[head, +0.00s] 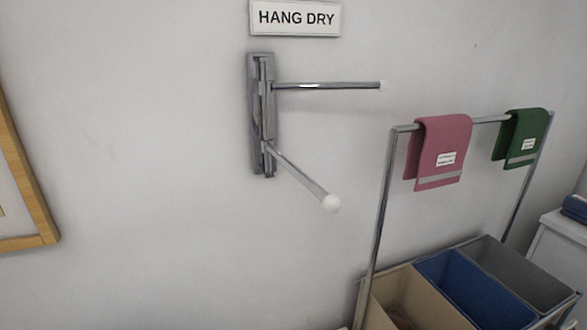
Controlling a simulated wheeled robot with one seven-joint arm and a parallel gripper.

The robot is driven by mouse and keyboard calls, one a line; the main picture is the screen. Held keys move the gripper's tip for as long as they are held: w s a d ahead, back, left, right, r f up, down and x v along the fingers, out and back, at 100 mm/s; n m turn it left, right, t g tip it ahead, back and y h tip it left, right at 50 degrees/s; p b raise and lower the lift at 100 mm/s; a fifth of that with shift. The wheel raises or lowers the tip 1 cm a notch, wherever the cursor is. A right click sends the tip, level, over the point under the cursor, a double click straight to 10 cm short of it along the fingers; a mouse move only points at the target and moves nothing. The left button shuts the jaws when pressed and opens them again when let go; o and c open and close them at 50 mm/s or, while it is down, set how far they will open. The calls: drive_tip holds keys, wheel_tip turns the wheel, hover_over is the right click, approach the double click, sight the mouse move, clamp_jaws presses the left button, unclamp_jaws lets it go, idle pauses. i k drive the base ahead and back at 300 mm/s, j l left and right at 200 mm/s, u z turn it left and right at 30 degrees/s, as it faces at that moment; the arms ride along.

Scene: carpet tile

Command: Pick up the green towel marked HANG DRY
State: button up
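A green towel (525,135) hangs folded over the metal rail at the right of the head view. It has a grey stripe and a small white label whose words are too small to read. A pink towel (447,142) with a similar stripe and label hangs on the same rail, to the left of the green one, with a gap between them. My gripper does not show in this view.
A HANG DRY sign (295,18) is on the wall above a bracket with two chrome arms (325,86). Below the towel rail (490,120) stand beige, blue (470,290) and grey bins. A white cabinet (560,250) with folded dark cloth is at far right.

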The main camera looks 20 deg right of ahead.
sight(519, 141)
drive_tip(key=l+z, duration=0.25)
drive_tip(key=l, duration=0.25)
drive_tip(key=l+z, duration=0.25)
drive_tip(key=l, duration=0.2)
drive_tip(key=i+l+z, duration=0.25)
drive_tip(key=l, duration=0.2)
drive_tip(key=l+z, duration=0.25)
drive_tip(key=l, duration=0.25)
